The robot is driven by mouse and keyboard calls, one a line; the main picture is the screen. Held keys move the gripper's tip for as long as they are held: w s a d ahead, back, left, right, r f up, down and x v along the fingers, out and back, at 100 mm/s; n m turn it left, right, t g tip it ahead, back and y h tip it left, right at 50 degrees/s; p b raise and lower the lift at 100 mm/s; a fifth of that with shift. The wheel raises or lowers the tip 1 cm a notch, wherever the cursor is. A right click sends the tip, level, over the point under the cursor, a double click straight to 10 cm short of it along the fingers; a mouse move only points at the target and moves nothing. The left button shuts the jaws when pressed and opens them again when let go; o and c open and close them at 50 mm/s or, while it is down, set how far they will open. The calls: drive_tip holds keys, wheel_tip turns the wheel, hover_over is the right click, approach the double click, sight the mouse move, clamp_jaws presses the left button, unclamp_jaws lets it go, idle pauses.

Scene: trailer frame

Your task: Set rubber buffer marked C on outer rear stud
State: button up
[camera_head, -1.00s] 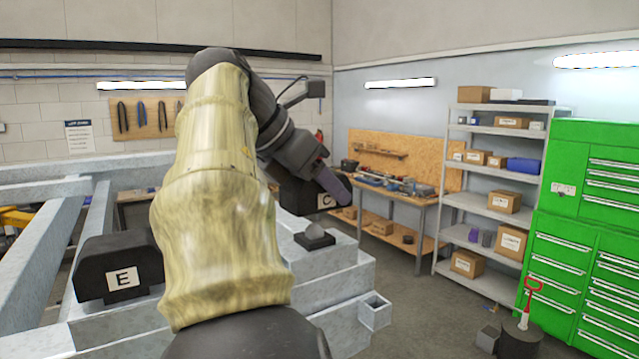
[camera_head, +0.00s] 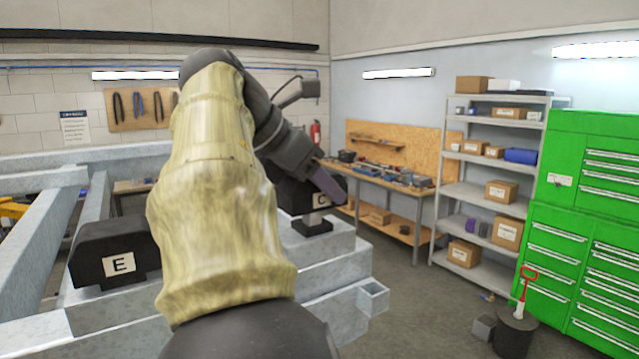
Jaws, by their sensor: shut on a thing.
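The black rubber buffer marked C (camera_head: 296,196) is in my gripper (camera_head: 326,184), at the end of my arm right of centre. Its white C label faces me. My gripper is shut on its upper part; one finger shows in front, and my arm hides the buffer's left side. The stud on its dark base (camera_head: 313,227) stands on the pale frame block directly below the buffer in the picture. A light grey stem shows between base and buffer. I cannot tell whether the buffer touches the stud.
A black buffer marked E (camera_head: 92,255) sits on the frame (camera_head: 110,309) at left. A hollow square bracket (camera_head: 373,300) juts from the frame's right corner. Workbench (camera_head: 400,192), shelves (camera_head: 482,195) and green cabinets (camera_head: 590,230) stand beyond open floor at right.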

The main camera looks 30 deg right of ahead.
drive_tip(key=shift+w+f, duration=0.1)
drive_tip(key=shift+d+f+b, duration=0.1)
drive_tip(key=shift+f+b, duration=1.25)
drive_tip(key=shift+b, duration=0.05)
drive_tip(key=o, duration=1.2)
drive_tip(key=shift+o, duration=0.2)
drive_tip(key=shift+r, duration=0.1)
drive_tip(key=p+v, duration=0.3)
drive_tip(key=v, duration=0.9)
